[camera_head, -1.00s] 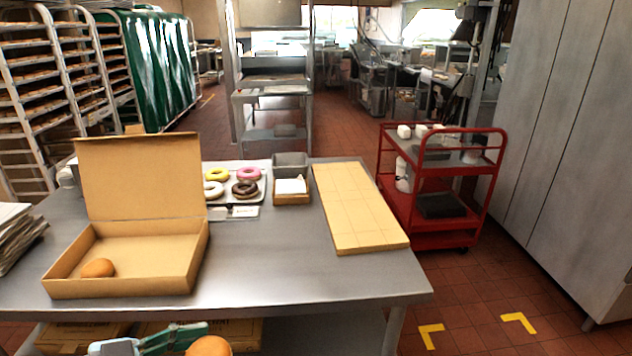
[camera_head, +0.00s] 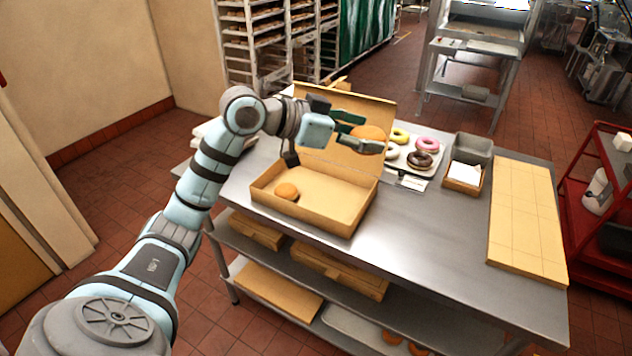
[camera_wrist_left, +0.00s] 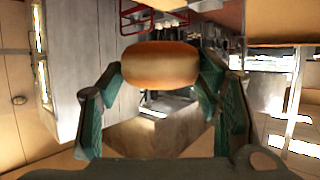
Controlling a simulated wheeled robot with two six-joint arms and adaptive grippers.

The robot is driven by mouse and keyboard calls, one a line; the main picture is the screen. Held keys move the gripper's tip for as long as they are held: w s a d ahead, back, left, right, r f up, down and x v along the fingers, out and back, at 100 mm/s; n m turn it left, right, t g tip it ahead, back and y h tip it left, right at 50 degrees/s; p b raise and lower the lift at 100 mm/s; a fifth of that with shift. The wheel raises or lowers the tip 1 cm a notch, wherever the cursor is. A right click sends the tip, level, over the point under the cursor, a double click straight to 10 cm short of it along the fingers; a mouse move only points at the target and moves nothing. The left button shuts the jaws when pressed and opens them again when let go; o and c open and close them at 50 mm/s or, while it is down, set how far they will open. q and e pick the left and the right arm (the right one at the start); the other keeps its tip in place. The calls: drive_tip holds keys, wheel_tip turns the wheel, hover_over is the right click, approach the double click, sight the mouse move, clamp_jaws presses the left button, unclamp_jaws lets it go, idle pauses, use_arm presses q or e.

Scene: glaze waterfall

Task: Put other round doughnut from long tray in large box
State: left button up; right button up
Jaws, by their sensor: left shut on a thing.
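My left gripper (camera_head: 352,133) is shut on a round orange-brown doughnut (camera_head: 369,138). It holds it above the open large box, in front of the raised lid. The doughnut sits between the two green fingers in the left wrist view (camera_wrist_left: 160,65). The large cardboard box (camera_head: 341,222) stands open on the metal table. Another round doughnut (camera_head: 286,191) lies inside it near the left corner. A long tray (camera_head: 345,326) shows in part on the lower shelf, with round doughnuts (camera_head: 392,337) at its right end. My right gripper is out of view.
A white tray of ring doughnuts (camera_head: 428,144) stands behind and right of the box. A grey bin and a small box with white paper (camera_head: 466,175) stand farther right. A tan board (camera_head: 524,222) lies at the table's right. Flat boxes (camera_head: 340,270) lie on the shelf below.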

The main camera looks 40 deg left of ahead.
use_arm(q)
drive_tip(key=w+a+r+n+t+y+p, duration=0.1)
drive_tip(key=w+a+n+y+p, duration=0.1)
drive_tip(key=w+a, duration=0.25)
drive_tip(key=w+a+f+n+y, duration=0.1)
drive_tip(key=a+f+y, duration=0.1)
drive_tip(key=a+f, duration=0.35)
drive_tip(key=shift+t, duration=0.3)
drive_tip(key=f+b, duration=0.1)
drive_tip(key=f, duration=0.6)
drive_tip(key=d+f+b, duration=0.1)
drive_tip(key=f, duration=0.6)
drive_tip(key=d+f, duration=0.1)
drive_tip(key=f, duration=0.7)
drive_tip(key=shift+b, duration=0.4)
drive_tip(key=shift+r, duration=0.15)
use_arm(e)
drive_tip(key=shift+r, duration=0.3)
use_arm(q)
drive_tip(key=shift+f+b, duration=0.65)
drive_tip(key=shift+b, duration=0.1)
drive_tip(key=o, duration=0.9)
drive_tip(key=shift+c, duration=0.2)
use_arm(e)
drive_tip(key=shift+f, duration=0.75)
